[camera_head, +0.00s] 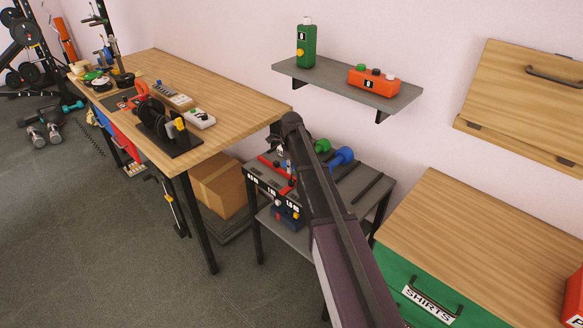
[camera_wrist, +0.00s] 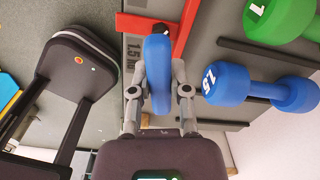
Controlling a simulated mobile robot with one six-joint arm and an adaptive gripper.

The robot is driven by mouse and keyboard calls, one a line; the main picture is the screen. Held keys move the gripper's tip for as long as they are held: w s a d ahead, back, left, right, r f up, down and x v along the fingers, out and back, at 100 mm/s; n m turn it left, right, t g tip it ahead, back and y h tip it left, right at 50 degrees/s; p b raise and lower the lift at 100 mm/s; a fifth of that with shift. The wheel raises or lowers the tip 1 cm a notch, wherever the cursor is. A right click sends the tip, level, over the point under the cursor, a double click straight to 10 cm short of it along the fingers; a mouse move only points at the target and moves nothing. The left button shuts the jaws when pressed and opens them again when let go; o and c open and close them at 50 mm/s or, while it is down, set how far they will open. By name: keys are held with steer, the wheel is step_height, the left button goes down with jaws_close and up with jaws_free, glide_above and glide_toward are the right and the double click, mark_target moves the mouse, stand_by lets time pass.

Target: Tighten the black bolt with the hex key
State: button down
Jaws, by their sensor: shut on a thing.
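In the wrist view my gripper (camera_wrist: 159,80) has its two grey fingers on either side of a blue, rounded, elongated thing (camera_wrist: 158,62) and is shut on it. I cannot tell from its shape whether this is a tool handle or part of a dumbbell. Its far end lies close to a red bar (camera_wrist: 145,24) and a small black part beside it. In the head view my arm reaches over the grey rack table (camera_head: 368,192), and its own link hides much of the gripper. I cannot make out a hex key or a black bolt for certain in either view.
A blue dumbbell (camera_wrist: 225,84) and a green dumbbell (camera_wrist: 278,18) lie close to the right of my gripper. The wooden workbench (camera_head: 225,95) stands left, a wall shelf (camera_head: 335,84) above, and a green-fronted cabinet (camera_head: 475,240) right. A cardboard box (camera_head: 220,185) sits under the bench.

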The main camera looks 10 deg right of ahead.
steer(key=shift+m, duration=0.9)
steer(key=c, duration=0.5)
jaws_free()
steer(key=shift+r, duration=0.15)
